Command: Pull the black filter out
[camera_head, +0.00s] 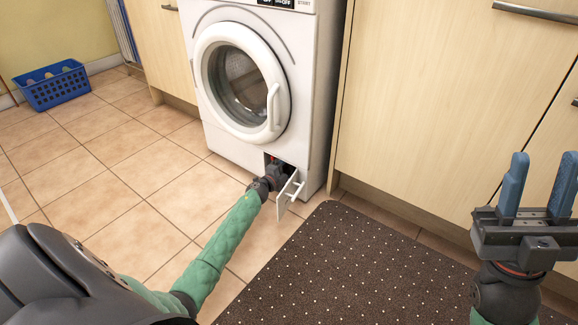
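The washing machine (270,35) stands against the cabinets, and its small white filter flap (290,192) hangs open at the lower right corner. My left gripper (276,170) is at the dark opening behind the flap, at the end of my green-sleeved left arm. Its fingertips are hidden in or against the opening, so I cannot tell whether they hold anything. The black filter cannot be made out apart from the dark gripper and shadow. My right gripper (544,170) is raised at the right, with two blue fingers apart and nothing between them.
A brown dotted mat (340,265) lies on the tiled floor in front of the machine. Wooden cabinets (430,110) stand to the right. The machine's round door (240,80) is shut. A blue basket (52,88) sits far left. The tiles at left are clear.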

